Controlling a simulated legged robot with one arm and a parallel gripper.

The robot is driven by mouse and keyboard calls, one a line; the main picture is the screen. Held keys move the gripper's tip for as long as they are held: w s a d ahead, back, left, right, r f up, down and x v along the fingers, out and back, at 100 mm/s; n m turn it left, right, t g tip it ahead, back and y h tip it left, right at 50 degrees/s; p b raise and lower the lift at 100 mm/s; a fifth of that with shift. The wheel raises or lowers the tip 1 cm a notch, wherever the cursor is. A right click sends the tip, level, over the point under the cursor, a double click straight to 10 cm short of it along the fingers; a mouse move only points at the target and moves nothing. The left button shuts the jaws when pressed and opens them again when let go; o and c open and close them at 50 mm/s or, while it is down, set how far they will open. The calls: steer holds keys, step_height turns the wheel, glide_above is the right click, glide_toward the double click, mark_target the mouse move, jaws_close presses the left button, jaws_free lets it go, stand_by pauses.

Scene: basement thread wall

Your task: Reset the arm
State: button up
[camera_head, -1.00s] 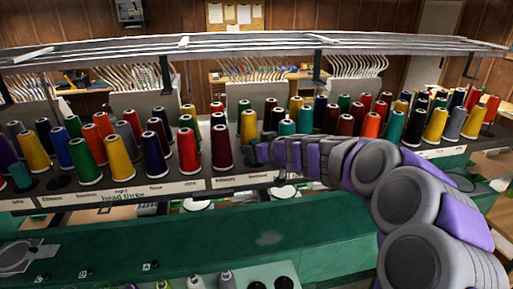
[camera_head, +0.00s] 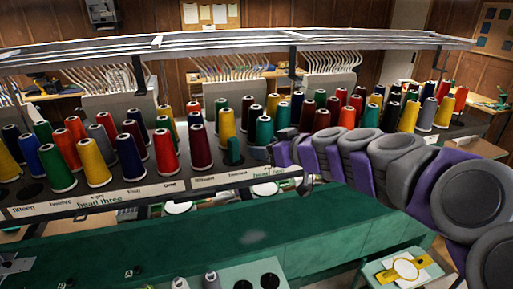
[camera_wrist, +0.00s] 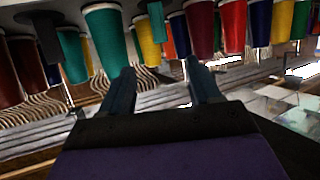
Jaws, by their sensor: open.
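My arm reaches in from the right of the head view, across the front of the thread rack (camera_head: 110,197). Several coloured spools hang across the top of that view, which looks upside down, including a teal spool (camera_wrist: 107,40) and a red spool (camera_wrist: 233,25).
Metal rails (camera_head: 220,48) run above the spools. A green machine beam (camera_head: 240,235) lies below the rack. At the lower right stands a small table (camera_head: 385,280) with a yellow and white item. A brown wall (camera_head: 320,15) stands behind.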

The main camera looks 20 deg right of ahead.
steer(key=s+a+f+g+b, duration=0.35)
steer(key=s+a+f, duration=0.35)
steer(key=s+f, duration=0.25)
steer(key=s+a+f+g+b, duration=0.2)
steer(key=s+a+f+g, duration=0.3)
steer(key=s+a+f, duration=0.4)
steer(key=s+d+f+m+g+h+b, duration=0.2)
steer(key=s+d+f, duration=0.3)
steer(key=s, duration=0.4)
steer(key=s+d+f+m+g+h+b, duration=0.2)
steer(key=s+d+f+g+h, duration=0.1)
steer(key=s, duration=0.7)
step_height(320, 180, down, 2)
steer(key=shift+s+d+f+g, duration=0.2)
steer(key=shift+d+g, duration=0.25)
steer(key=shift+d, duration=0.5)
steer(key=shift+w+a, duration=0.1)
